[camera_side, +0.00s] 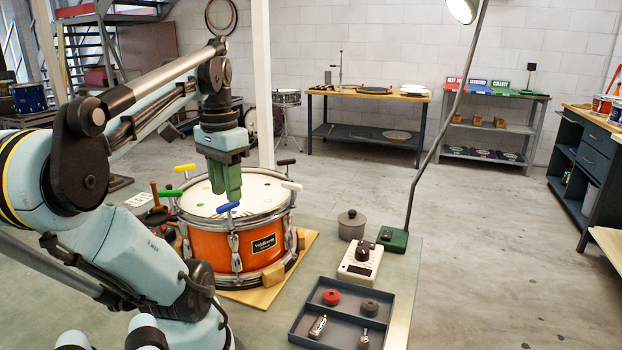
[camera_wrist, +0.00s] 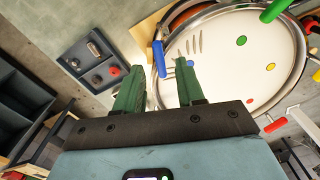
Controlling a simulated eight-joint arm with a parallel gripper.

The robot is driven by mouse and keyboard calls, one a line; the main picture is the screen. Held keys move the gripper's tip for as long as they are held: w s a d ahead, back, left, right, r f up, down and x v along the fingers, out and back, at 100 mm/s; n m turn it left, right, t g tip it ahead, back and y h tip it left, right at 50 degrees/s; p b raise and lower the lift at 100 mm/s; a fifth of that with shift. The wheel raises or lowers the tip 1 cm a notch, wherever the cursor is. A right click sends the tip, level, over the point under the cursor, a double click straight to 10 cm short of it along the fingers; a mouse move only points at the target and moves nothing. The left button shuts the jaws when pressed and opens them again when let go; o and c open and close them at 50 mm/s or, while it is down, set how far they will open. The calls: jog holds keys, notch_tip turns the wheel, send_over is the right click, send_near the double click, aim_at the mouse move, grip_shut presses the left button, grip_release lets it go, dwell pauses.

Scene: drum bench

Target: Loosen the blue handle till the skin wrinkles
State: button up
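The orange drum (camera_side: 207,246) stands on a wooden board with its pale skin (camera_side: 208,197) facing up. The blue handle (camera_side: 228,208) sits at the rim on the near side; it also shows in the wrist view (camera_wrist: 159,58). My gripper (camera_side: 228,196) points down just above the blue handle. In the wrist view my gripper (camera_wrist: 160,75) has its green fingers apart, with the blue handle beyond and between their tips. I see no contact. The skin (camera_wrist: 222,65) bears coloured dots and several short grey strokes; I cannot tell whether these are wrinkles.
Green (camera_side: 169,193), yellow (camera_side: 185,168), black (camera_side: 286,162) and white (camera_side: 291,186) handles stand around the rim; a red one (camera_wrist: 275,125) shows in the wrist view. A grey tray (camera_side: 341,332), a white meter (camera_side: 360,264), a lidded pot (camera_side: 351,225) and a lamp base (camera_side: 393,239) stand to the right.

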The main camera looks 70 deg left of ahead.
notch_tip(320, 180, up, 9)
dwell(0.4)
jog(key=shift+w, duration=0.1)
jog(key=w+d+f+m+t+y, duration=0.1)
jog(key=w+d+f+m+t, duration=0.1)
jog(key=w+d+f, duration=0.45)
jog(key=w+d+f+m+t, duration=0.2)
jog(key=w+d+f+t, duration=0.15)
jog(key=w+f, duration=0.5)
jog(key=w+d+f+m+t+h, duration=0.1)
jog(key=w+d+f, duration=0.2)
jog(key=d, duration=0.6)
jog(key=shift+w+f+t, duration=0.2)
jog(key=shift+w+t, duration=0.05)
jog(key=shift+t, duration=0.1)
